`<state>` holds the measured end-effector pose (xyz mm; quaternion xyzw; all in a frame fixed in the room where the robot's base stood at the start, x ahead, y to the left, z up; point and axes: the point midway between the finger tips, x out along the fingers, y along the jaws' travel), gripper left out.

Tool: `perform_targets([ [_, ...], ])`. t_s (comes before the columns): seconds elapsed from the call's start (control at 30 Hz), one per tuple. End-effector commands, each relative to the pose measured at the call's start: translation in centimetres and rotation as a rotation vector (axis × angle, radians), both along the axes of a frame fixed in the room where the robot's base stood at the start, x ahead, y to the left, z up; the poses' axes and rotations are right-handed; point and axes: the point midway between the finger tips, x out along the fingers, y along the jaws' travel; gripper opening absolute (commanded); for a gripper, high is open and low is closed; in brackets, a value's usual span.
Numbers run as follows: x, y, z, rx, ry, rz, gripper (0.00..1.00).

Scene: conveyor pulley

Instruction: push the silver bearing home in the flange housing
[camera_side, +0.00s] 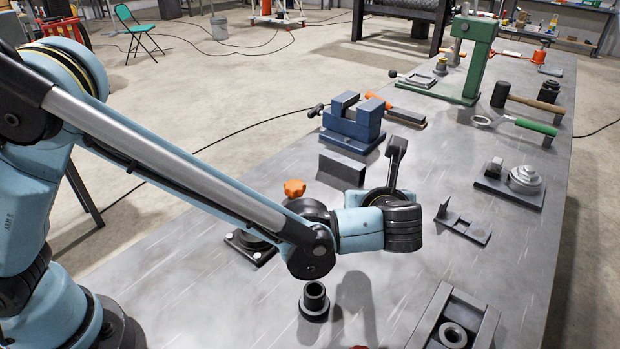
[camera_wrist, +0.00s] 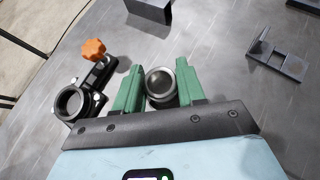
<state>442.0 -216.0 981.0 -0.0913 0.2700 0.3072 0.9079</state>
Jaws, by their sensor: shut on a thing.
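My gripper (camera_wrist: 160,82) shows in the wrist view with two green fingers on either side of the silver bearing (camera_wrist: 160,87), shut on it. The bearing is a round silver piece with a dark centre. In the side view my wrist hides the fingertips and bearing. What looks like the flange housing (camera_wrist: 71,103) is a black bolted piece with a round, empty-looking bore, left of the fingers and apart from the bearing. Its black base (camera_side: 249,250) shows partly behind my arm in the side view. An orange knob (camera_wrist: 94,49) stands beside the bore.
A grey block (camera_side: 341,166) and a blue vise (camera_side: 353,122) stand beyond my gripper. An angled bracket (camera_side: 463,227) lies to its right. A black flanged sleeve (camera_side: 314,298) and a grey channel tray (camera_side: 486,329) are near the front. Bare table lies between them.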

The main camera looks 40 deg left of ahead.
Motion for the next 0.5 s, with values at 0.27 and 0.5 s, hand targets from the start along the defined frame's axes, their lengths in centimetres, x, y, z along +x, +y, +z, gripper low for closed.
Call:
perform_targets([
  [0.27, 0.0, 0.0, 1.3, 0.001, -0.001, 0.000, 0.00],
  [0.5, 0.0, 0.0, 2.2, 0.001, -0.001, 0.000, 0.00],
])
